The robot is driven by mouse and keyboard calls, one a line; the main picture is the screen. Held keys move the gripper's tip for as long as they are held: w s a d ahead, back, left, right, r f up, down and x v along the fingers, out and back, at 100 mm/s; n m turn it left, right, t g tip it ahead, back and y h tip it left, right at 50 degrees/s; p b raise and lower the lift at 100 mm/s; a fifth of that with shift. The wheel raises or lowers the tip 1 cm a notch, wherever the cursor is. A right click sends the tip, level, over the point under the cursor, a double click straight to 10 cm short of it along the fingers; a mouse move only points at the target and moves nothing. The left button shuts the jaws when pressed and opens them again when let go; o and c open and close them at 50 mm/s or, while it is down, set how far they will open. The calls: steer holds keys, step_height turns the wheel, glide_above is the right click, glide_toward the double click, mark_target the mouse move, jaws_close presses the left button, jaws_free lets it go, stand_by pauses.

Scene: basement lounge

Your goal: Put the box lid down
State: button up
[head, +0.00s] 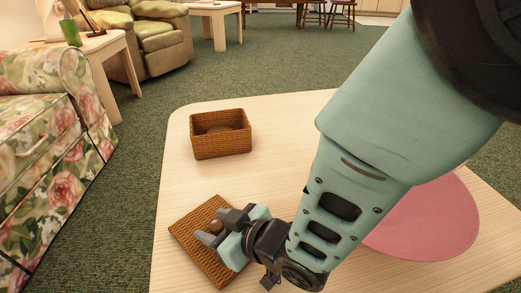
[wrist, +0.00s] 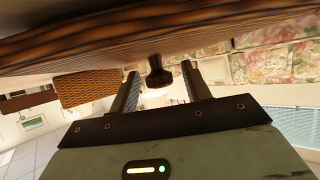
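The box lid (head: 192,230) is a square brown woven panel with a small round knob (head: 216,227). It appears to lie flat on the pale table near its front left edge. In the wrist view the lid (wrist: 110,38) fills the top, and its dark knob (wrist: 158,76) points down in the picture. My gripper (head: 215,226) is low over the lid. In the wrist view my gripper (wrist: 160,70) is open, its fingers on either side of the knob with gaps between. The woven box (head: 221,144) stands open behind the lid, with a brown rounded thing inside.
The pale table (head: 285,120) has clear surface between box and lid and right of the box. A pink round mat (head: 430,220) lies at the right, partly behind my arm. A floral sofa (head: 50,150) stands left of the table, an armchair (head: 150,45) behind.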

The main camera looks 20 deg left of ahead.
steer(key=shift+r, duration=0.1)
steer(key=shift+d+r+p, duration=0.15)
steer(key=shift+r+p, duration=0.1)
steer(key=shift+p, duration=0.05)
steer(key=p+v, duration=0.5)
steer(key=v, duration=0.6)
steer(key=shift+d, duration=0.3)
steer(key=shift+s+a, duration=0.1)
